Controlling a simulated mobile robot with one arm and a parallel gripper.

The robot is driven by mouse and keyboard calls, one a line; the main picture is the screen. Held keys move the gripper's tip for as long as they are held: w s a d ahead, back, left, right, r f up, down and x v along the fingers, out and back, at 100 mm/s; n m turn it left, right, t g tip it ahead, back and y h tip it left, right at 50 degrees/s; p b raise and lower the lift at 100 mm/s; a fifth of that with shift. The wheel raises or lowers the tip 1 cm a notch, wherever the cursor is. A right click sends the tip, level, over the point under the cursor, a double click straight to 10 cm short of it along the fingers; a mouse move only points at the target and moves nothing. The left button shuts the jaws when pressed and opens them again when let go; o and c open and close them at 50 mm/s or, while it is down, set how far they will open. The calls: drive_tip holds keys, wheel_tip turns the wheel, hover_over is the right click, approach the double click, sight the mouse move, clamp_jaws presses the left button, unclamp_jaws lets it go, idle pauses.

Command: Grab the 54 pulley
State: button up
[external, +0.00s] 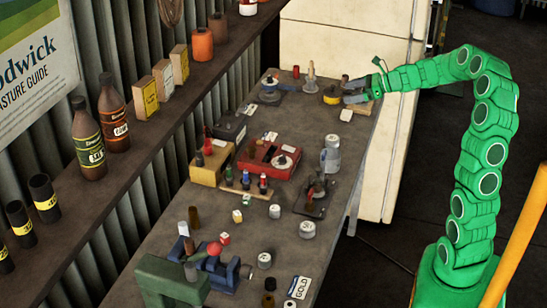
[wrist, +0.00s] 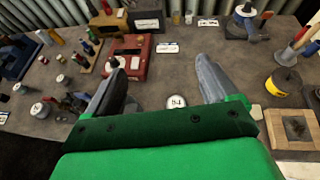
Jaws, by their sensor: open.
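A round white-faced piece that seems to read 54, the pulley (wrist: 176,99), shows between my fingers in the wrist view. Its lower edge is cut off by my gripper's body. It seems to match the grey stacked cylinder with a pale top (external: 332,141) at the right side of the table in the external view, though its number is too small to read there. My gripper (external: 355,90) is open and empty over the far right of the table; its two spread fingers also show in the wrist view (wrist: 160,64). I see no contact with the pulley.
A wooden block with a dark square (wrist: 289,130) and a yellow-black spool (wrist: 283,82) lie close to my gripper. A red box (external: 268,160) is left of the grey cylinder, and a dark vise-like tool (external: 315,196) is nearer the camera. Bare tabletop lies between them.

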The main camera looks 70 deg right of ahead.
drive_tip(key=d+m, duration=0.1)
drive_tip(key=d, duration=0.2)
approach(334, 138)
drive_tip(key=x, duration=0.3)
drive_tip(key=shift+w+d+r, duration=0.1)
drive_tip(key=shift+d+r, duration=0.05)
drive_tip(key=shift+r, duration=0.1)
drive_tip(key=shift+f+x, duration=0.15)
drive_tip(key=shift+x, duration=1.8)
drive_tip(key=shift+f+x, duration=0.15)
drive_tip(key=shift+x, duration=1.85)
drive_tip(key=shift+c, duration=0.2)
drive_tip(key=c, duration=1.1)
drive_tip(key=shift+r, duration=0.1)
